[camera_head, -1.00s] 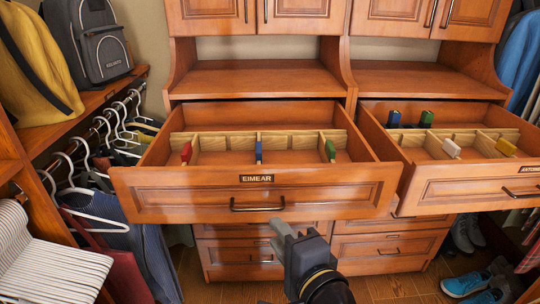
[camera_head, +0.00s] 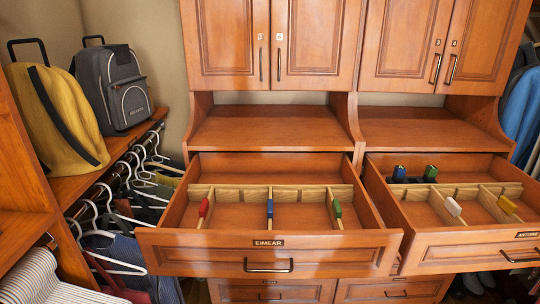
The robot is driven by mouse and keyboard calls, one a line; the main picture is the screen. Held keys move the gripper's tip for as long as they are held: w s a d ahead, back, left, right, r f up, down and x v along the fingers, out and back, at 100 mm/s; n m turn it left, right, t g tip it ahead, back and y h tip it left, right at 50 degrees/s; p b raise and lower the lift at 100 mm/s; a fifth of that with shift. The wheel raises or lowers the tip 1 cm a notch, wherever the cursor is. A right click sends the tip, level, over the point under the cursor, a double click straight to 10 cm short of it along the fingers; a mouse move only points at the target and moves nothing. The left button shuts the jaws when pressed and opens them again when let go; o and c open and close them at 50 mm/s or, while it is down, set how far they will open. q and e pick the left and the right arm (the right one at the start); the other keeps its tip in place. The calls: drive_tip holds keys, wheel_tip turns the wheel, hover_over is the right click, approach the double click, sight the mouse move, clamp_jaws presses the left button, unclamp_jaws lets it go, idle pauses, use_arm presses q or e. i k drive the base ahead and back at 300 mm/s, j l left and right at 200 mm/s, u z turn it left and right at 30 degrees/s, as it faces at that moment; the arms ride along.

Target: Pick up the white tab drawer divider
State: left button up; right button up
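The white tab drawer divider (camera_head: 453,207) stands in the open right drawer (camera_head: 470,243), left of the divider with a yellow tab (camera_head: 507,205). Its white tab faces the drawer front, and wooden slats run behind it. In the same drawer, a blue tab (camera_head: 399,172) and a green tab (camera_head: 430,173) show at the back left; their lower parts are partly hidden. Neither of my grippers is in view.
The open left drawer (camera_head: 200,250), labelled EIMEAR, holds dividers with red (camera_head: 203,208), blue (camera_head: 270,209) and green (camera_head: 337,209) tabs. Both drawers jut out from the cabinet. Hangers (camera_head: 115,215) and a grey backpack (camera_head: 115,85) are at the left.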

sight(448, 210)
drive_tip(key=z, duration=1.35)
